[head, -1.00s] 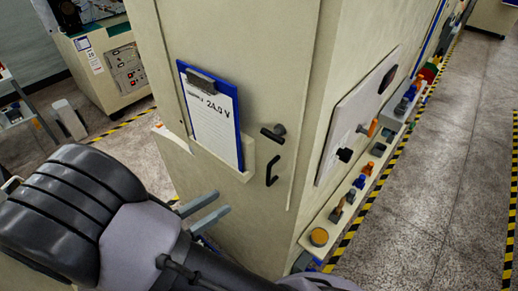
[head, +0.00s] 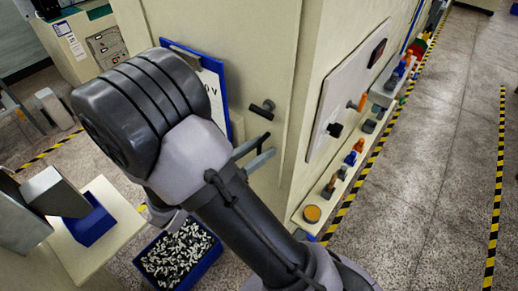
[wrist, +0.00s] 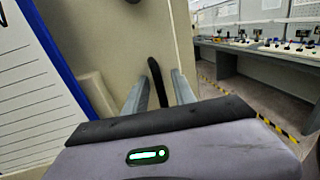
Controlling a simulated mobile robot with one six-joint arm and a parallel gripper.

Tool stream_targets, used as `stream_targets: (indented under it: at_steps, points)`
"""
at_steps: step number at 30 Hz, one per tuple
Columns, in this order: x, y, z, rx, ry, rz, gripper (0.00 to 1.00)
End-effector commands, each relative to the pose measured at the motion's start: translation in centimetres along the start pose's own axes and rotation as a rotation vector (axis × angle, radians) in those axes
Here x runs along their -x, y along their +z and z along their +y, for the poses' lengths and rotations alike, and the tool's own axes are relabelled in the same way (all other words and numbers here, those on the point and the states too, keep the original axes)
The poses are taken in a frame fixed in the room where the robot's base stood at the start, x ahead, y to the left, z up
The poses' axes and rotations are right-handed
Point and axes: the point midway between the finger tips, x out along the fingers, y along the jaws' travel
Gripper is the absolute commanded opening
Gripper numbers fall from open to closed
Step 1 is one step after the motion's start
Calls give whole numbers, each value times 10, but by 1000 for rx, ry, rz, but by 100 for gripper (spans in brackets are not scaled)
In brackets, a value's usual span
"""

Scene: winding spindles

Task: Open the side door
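The side door (head: 262,45) is a cream panel on the machine's end face and looks closed. It carries a black turn latch (head: 262,109) and, below it, a black pull handle. In the wrist view the pull handle (wrist: 157,82) stands between the two grey fingers of my gripper (wrist: 159,84). The fingers are open, one on each side of the handle, with narrow gaps visible. In the head view my gripper (head: 253,152) is at the handle, which the fingers partly hide. Whether the fingers touch it cannot be told.
A blue clipboard (head: 213,65) with paper hangs left of the handle, partly behind my arm; it also shows in the wrist view (wrist: 35,75). A blue bin of small parts (head: 180,255) stands below. A control panel (head: 350,85) is on the adjoining face. The right aisle is clear.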

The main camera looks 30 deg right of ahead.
Motion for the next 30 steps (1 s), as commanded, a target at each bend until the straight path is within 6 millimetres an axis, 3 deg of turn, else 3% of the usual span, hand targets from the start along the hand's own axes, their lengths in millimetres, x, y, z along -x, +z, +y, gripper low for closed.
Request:
stream_targets:
  at_steps: [1, 5, 30]
  points:
    - [0, 0, 0, 0, 0, 0, 22]
    - [0, 0, 0, 0, 0, 0, 0]
    - [0, 0, 0, 0, 0, 0, 0]
